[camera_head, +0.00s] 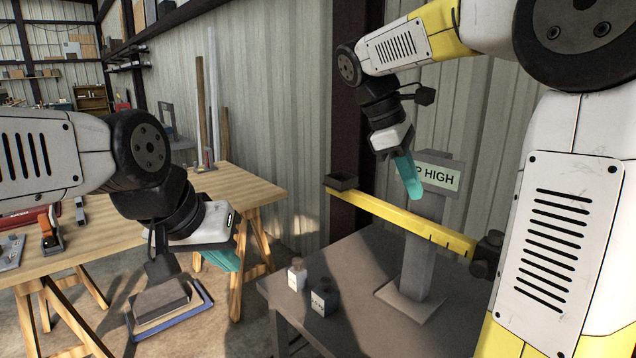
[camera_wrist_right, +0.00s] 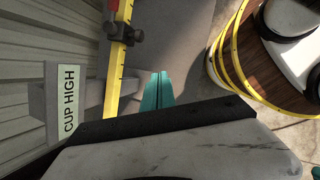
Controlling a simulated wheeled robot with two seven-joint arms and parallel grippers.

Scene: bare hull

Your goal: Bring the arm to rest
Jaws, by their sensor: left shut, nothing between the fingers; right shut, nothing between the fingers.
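My right gripper (camera_head: 409,177) hangs in the air by the grey post, its teal fingers closed together and empty, pointing down. In the right wrist view its fingers (camera_wrist_right: 156,92) lie side by side with nothing between them. My left gripper (camera_head: 225,260) is at the lower left, its teal fingers together and partly hidden by its wrist. It holds nothing. The yellow beam (camera_head: 390,214) rests tilted across the post (camera_head: 425,240), its left end higher, with a dark cup (camera_head: 341,182) there. A sign (camera_wrist_right: 69,100) on the post reads "CUP HIGH".
A wooden table (camera_head: 110,235) with tools stands at left. A blue-rimmed tray (camera_head: 205,302) lies below my left gripper.

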